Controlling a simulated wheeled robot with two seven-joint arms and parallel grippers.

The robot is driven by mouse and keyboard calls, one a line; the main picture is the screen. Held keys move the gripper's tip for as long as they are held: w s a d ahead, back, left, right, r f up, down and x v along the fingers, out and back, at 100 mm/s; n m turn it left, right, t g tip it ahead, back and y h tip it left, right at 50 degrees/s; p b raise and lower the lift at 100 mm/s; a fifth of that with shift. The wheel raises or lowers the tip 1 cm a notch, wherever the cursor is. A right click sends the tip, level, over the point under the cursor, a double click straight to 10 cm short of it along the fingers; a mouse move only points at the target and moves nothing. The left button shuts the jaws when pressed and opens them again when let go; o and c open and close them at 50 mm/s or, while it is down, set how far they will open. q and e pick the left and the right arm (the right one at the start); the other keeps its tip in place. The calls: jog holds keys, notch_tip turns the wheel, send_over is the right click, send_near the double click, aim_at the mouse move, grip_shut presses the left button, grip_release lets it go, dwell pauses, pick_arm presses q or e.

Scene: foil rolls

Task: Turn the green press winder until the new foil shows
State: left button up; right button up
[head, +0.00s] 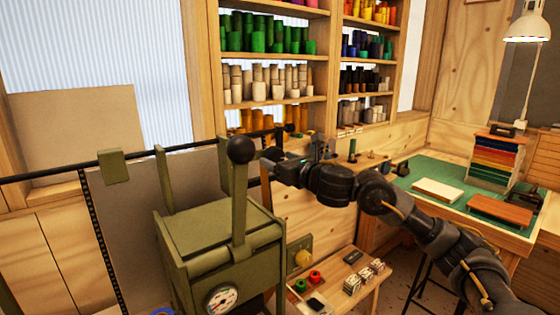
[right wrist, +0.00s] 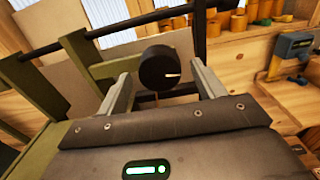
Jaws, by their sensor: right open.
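The green press (head: 225,240) stands in the head view with an upright lever, a black ball on its top and a round gauge on its front. My right gripper (head: 283,163) is just right of the lever, reaching in from the right. In the right wrist view its two grey fingers (right wrist: 162,72) are open, with a round black winder knob (right wrist: 157,72) bearing a pale mark between or just beyond their tips. I cannot tell whether they touch it. A green arm of the frame (right wrist: 85,62) runs behind the knob. The foil's face cannot be made out. My left gripper is out of view.
A black rod (head: 60,170) crosses at the left above a grey sheet (head: 135,215). A low bench (head: 345,290) carries red and green rolls and small blocks. Shelves of coloured rolls (head: 265,35) stand behind. A green-topped desk (head: 450,205) is at the right.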

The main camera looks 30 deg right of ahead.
jog(key=c, duration=1)
jog(key=m, duration=0.7)
jog(key=shift+m+p, duration=0.3)
jog(key=shift+p, duration=0.1)
jog(key=m+p, duration=0.2)
jog(key=m, duration=0.3)
jog(key=shift+a+r, duration=0.1)
jog(key=shift+r, duration=0.05)
jog(key=m+p, duration=0.2)
jog(key=m, duration=0.2)
jog(key=shift+r+m, duration=0.1)
jog(key=shift+m, duration=0.2)
jog(key=shift+m+p, duration=0.75)
jog(key=shift+m, duration=0.45)
